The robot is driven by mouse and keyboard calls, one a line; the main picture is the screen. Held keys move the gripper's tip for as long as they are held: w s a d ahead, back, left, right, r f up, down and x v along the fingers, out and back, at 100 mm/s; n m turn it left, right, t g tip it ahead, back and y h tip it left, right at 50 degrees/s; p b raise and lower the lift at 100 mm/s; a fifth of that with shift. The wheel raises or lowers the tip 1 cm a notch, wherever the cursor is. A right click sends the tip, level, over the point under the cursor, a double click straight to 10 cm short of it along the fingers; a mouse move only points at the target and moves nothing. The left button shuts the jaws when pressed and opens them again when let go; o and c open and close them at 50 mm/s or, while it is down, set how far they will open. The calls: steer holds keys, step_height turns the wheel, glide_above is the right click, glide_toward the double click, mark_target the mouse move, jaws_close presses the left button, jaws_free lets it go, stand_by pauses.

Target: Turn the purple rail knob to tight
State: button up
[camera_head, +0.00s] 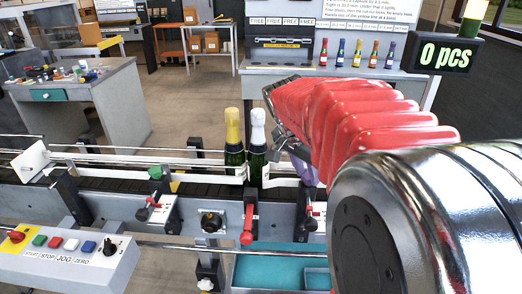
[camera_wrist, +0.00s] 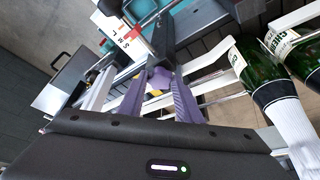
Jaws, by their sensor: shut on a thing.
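The purple rail knob (camera_wrist: 160,77) shows in the wrist view between the tips of my gripper's two purplish fingers (camera_wrist: 160,92). The fingers are shut on it. Its pointer direction is not clear, as the fingers cover much of it. A white plate (camera_wrist: 127,36) with small letters and a red mark stands just beyond it. In the head view my gripper (camera_head: 301,168) reaches down to the rail at the right of the bottles, and the knob cannot be told apart from the fingers there.
A gold-topped bottle (camera_head: 233,140) and a white-topped bottle (camera_head: 257,142) stand on the conveyor close to the left of my gripper. A button box (camera_head: 65,245) is at front left.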

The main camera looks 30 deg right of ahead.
steer(key=m, duration=0.1)
steer(key=m+g, duration=0.1)
steer(key=m, duration=0.2)
steer(key=shift+w+d+m+g, duration=0.1)
steer(key=shift+w+m+g, duration=0.15)
steer(key=shift+m+g, duration=0.05)
steer(key=m+g, duration=0.1)
steer(key=m, duration=0.3)
steer(key=shift+w+d+m+g+y, duration=0.1)
steer(key=shift+w+m+g+y, duration=0.1)
steer(key=shift+m+g+y, duration=0.15)
steer(key=o, duration=1)
steer(key=shift+o, duration=0.2)
steer(key=v, duration=1.3)
steer(key=shift+r, duration=0.35)
